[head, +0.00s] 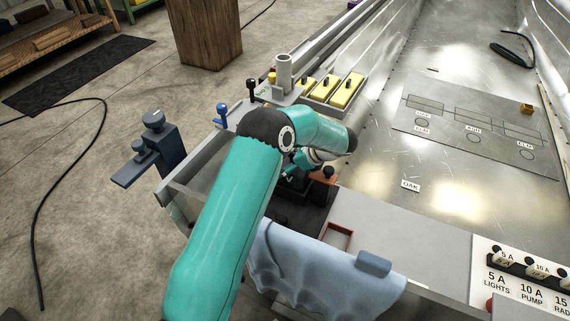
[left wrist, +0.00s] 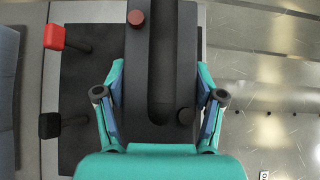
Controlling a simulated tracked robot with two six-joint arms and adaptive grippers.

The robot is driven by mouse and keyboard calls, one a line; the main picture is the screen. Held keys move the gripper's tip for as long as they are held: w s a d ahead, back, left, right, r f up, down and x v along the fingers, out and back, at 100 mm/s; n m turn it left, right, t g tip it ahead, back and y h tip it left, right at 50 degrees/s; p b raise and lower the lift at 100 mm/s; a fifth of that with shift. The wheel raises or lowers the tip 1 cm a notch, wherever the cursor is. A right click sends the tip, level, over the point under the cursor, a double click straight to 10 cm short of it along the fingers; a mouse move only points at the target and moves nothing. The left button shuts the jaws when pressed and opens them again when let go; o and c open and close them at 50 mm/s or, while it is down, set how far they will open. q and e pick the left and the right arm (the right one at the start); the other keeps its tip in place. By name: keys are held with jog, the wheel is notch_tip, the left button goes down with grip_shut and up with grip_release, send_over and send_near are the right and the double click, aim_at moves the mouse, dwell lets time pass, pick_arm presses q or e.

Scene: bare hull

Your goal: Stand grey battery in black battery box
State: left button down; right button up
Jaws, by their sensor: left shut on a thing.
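My left gripper (left wrist: 160,100) has its teal and blue fingers on both sides of a dark grey block with a long recess, which appears to be the grey battery (left wrist: 143,80), and is shut on it. In the head view my arm hides most of the battery, and the black area (head: 300,214) shows below my gripper (head: 305,165). My right gripper is not in view.
A red-headed post (left wrist: 67,38) and a black-headed one (left wrist: 50,125) stand left of the battery. In the head view, a light blue cloth (head: 320,275) hangs in front, yellow blocks (head: 347,90) sit behind, and a switch panel (head: 515,280) is at right. The metal deck is largely clear.

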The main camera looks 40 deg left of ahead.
pick_arm(q)
jog(key=shift+f+b, duration=0.35)
jog(key=shift+f, duration=0.05)
jog(key=shift+c, duration=0.2)
grip_release()
jog(key=shift+f, duration=0.15)
jog(key=shift+s+d+f, duration=0.1)
jog(key=shift+s+f, duration=0.05)
jog(key=shift+f, duration=0.05)
notch_tip(320, 180, up, 10)
jog(key=shift+r, duration=0.15)
dwell(0.3)
